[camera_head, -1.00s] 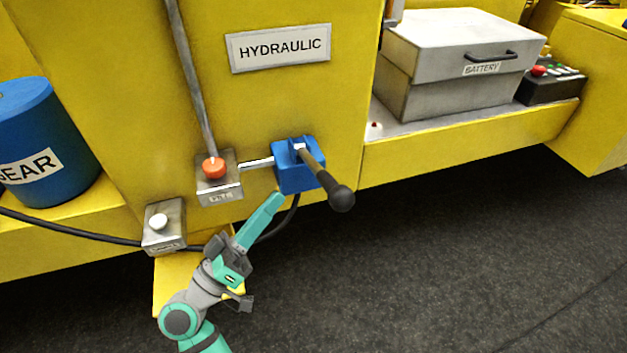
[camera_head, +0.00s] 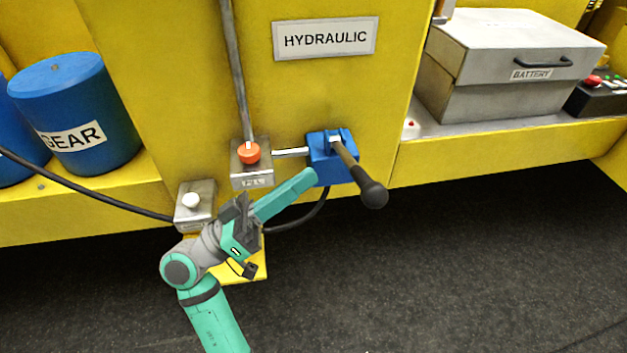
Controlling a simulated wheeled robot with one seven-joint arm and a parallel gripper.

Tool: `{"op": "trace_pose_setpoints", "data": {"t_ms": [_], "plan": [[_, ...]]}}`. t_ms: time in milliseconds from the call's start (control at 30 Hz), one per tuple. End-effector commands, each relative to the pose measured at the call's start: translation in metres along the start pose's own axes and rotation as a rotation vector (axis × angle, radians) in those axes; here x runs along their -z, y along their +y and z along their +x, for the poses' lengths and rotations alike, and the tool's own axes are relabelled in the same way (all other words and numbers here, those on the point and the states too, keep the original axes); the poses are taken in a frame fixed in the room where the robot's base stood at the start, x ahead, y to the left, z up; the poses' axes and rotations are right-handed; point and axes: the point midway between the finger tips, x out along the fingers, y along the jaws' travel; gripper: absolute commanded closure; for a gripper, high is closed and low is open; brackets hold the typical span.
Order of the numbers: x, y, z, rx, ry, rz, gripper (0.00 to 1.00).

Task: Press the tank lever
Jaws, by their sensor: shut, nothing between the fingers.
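The lever (camera_head: 357,172) has a dark shaft and a black knob. It sticks out from a blue bracket (camera_head: 333,174) low on the yellow hydraulic housing, and its knob points down and to the right. My gripper (camera_head: 313,176) is shut and empty. Its teal fingers point up and to the right. The tips lie at the lower left edge of the blue bracket in the picture, left of the lever; I cannot tell whether they touch it.
A grey box with an orange button (camera_head: 249,153) and a box with a white button (camera_head: 190,200) sit left of the bracket. Blue gear drums (camera_head: 85,115) stand at left. The battery case (camera_head: 500,95) stands at right. Dark floor (camera_head: 470,260) below is clear.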

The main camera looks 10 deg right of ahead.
Motion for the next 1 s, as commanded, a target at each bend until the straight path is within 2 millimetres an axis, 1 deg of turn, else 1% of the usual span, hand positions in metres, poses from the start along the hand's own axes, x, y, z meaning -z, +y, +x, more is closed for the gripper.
{"op": "trace_pose_setpoints", "data": {"t_ms": [200,467,533,700,833,1000], "plan": [[-0.002,0.002,0.042,-0.007,-0.003,-0.002,1.00],[-0.003,0.002,0.091,-0.009,-0.005,-0.002,1.00],[-0.014,0.000,0.082,-0.002,0.000,-0.007,1.00],[-0.030,0.000,0.075,-0.001,0.001,-0.004,1.00],[-0.036,0.000,0.072,0.000,0.000,-0.002,1.00],[-0.038,0.000,0.071,0.000,0.000,-0.001,1.00]]}}
